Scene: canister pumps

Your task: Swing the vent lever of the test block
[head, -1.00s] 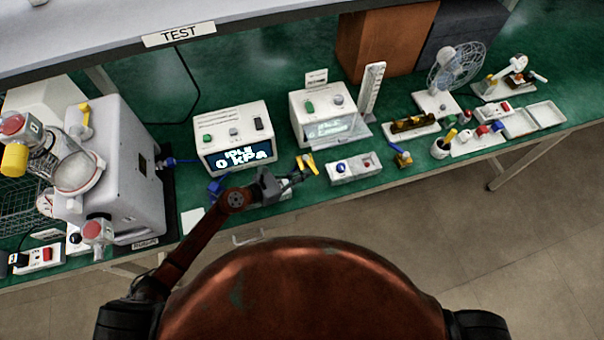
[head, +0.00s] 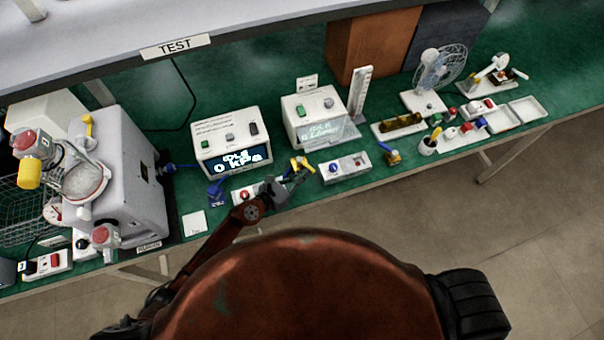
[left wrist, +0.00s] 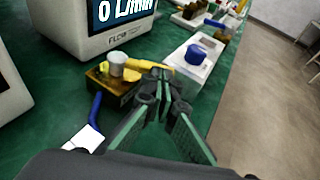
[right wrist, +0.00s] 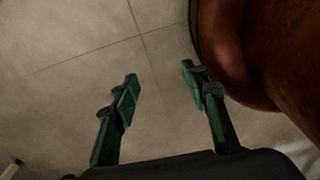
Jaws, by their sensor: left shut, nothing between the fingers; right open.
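The test block (left wrist: 112,90) is a small dark brass-coloured block on the green bench in the left wrist view. It has a grey round cap, and a blue hose runs from its near side. Its yellow vent lever (left wrist: 147,65) points right, its end just behind my left fingertips; I cannot tell whether they touch. In the head view the yellow lever (head: 304,164) shows just beyond my left gripper (head: 291,180), which hides part of the block. My left gripper (left wrist: 161,76) is shut and empty. My right gripper (right wrist: 158,82) is open and empty above the floor.
A white box with a blue knob (left wrist: 194,55) stands right of the fingertips. The flow display unit (head: 313,117) stands behind, and the pressure display unit (head: 228,140) is to its left. A red-button box (head: 246,193) lies left of my gripper. The bench's front edge is close.

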